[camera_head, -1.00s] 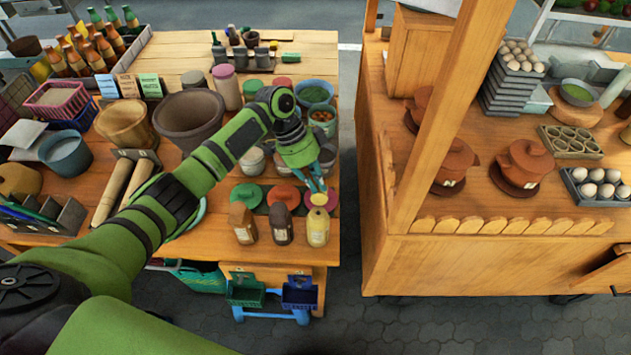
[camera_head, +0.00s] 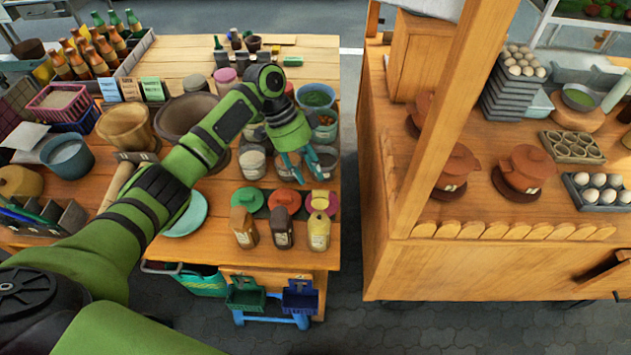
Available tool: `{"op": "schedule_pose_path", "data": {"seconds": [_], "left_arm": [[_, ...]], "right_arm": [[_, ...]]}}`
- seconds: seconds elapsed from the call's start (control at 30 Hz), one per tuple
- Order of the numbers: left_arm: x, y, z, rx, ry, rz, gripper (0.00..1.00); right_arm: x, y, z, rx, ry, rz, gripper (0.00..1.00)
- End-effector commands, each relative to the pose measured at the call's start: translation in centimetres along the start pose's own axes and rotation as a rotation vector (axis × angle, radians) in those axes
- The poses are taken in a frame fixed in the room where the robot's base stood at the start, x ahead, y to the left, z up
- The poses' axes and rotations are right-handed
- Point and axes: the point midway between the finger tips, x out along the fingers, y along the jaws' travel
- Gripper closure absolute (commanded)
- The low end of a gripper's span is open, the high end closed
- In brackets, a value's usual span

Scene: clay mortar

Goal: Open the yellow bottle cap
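The yellow bottle (camera_head: 319,234) stands upright near the front right corner of the left wooden table. Its yellow cap (camera_head: 320,205) appears to be at its top, in front of a pink lid; I cannot tell whether it is loose. My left gripper (camera_head: 303,170) is behind and above the bottle, fingers pointing down. The fingers are apart, with nothing visible between them. It does not touch the bottle. My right gripper is not in view.
A dark brown bottle (camera_head: 282,229) and a light brown bottle (camera_head: 244,227) stand left of the yellow one. Green (camera_head: 246,199) and orange (camera_head: 284,201) lids lie behind them. Several jars and bowls crowd the table behind. A gap separates it from the right-hand stall.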

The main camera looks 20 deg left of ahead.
Motion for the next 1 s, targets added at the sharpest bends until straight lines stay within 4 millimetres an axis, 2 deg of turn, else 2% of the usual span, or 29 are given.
{"op": "schedule_pose_path", "data": {"seconds": [0.03, 0.2, 0.4, 0.9, 1.0], "left_arm": [[-1.3, -0.1, 0.0, 0.000, 0.001, -0.005, 0.63], [-4.3, -0.1, 0.0, -0.001, 0.000, -0.002, 0.63], [-6.0, 0.0, 0.0, -0.001, 0.000, 0.002, 0.63], [-6.1, 0.0, 0.0, -0.001, 0.000, 0.002, 0.63], [-5.4, 0.3, 0.1, -0.005, -0.006, 0.004, 0.63]], "right_arm": [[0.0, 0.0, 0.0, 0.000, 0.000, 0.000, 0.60], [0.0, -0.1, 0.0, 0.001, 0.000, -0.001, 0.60], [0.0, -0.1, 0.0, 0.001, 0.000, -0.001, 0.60], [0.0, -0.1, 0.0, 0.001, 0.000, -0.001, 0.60], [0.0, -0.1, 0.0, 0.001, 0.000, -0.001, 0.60]]}}
